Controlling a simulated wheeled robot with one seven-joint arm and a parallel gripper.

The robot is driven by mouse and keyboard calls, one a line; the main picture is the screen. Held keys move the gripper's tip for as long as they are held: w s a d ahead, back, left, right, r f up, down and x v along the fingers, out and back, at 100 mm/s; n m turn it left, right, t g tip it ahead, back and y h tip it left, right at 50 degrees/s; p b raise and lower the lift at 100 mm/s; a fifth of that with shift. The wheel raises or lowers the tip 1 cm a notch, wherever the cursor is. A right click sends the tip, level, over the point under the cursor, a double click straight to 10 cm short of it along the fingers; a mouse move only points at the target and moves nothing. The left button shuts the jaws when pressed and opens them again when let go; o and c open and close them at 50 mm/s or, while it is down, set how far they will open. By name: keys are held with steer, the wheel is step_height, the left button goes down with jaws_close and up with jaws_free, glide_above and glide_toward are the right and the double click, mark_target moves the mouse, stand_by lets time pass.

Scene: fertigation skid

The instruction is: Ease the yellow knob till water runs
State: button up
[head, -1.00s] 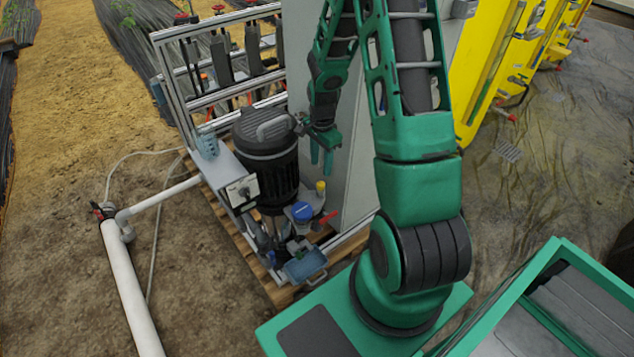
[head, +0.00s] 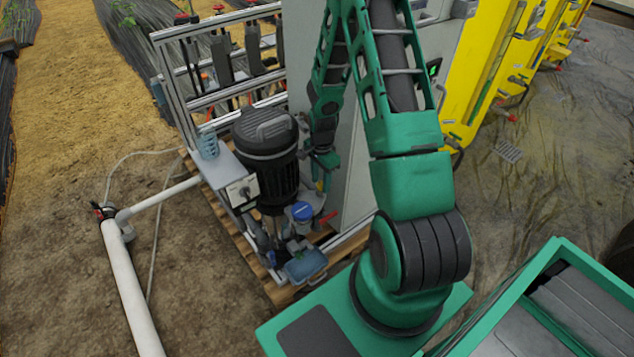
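The yellow knob (head: 319,186) shows only as a small patch of yellow low on the skid, just right of the blue-capped part (head: 302,211). My gripper (head: 323,178) points down at the knob and covers most of it. The fingertips are at the knob's height in the picture. I cannot tell whether they touch it, or whether they are open or shut around it. No running water can be made out.
The black ribbed pump (head: 268,155) stands close left of my gripper, and the grey cabinet (head: 352,165) close behind it. A red lever (head: 328,217) sticks out just below. A blue-grey box with a handle (head: 304,265) is at the pallet's front.

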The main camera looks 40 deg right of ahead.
jaws_close()
steer(key=shift+a, duration=0.5)
steer(key=shift+d, duration=0.35)
steer(key=shift+d+n, duration=0.25)
steer(key=shift+n, duration=0.45)
steer(key=shift+w+d+n, duration=0.1)
steer(key=shift+d+n, duration=0.05)
steer(key=shift+n, duration=0.95)
steer(key=n, duration=0.3)
steer(key=shift+r+n, duration=0.1)
steer(key=shift+n, duration=0.3)
steer(key=n, duration=0.6)
steer(key=shift+w, duration=0.1)
steer(key=n, duration=0.5)
steer(key=shift+n, duration=0.3)
